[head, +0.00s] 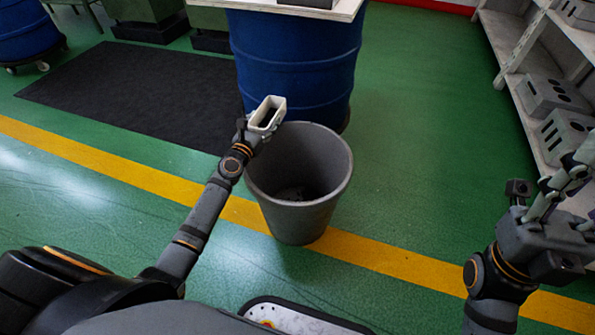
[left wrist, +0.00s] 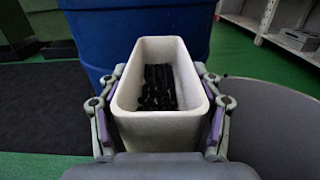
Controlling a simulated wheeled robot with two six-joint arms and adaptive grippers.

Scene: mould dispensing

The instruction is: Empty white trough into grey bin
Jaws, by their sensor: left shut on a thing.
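The white trough (head: 279,104) is held by my left gripper (head: 262,123) at the back left rim of the grey bin (head: 303,217). In the left wrist view, the trough (left wrist: 160,128) sits between the two fingers of the left gripper (left wrist: 160,112), which press on its long sides. Dark, chunky pieces (left wrist: 158,88) lie inside the trough. The bin stands upright on the floor with its mouth open; its bottom is shadowed, and I cannot tell what is in it. My right gripper (head: 550,190) is at the right side, fingers spread apart and empty, away from the bin.
A blue drum (head: 293,65) under a light tabletop (head: 345,8) stands right behind the bin. A shelf (head: 520,90) with grey blocks (head: 553,97) runs along the right. A black mat (head: 140,90) lies at the left. Green floor right of the bin is clear.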

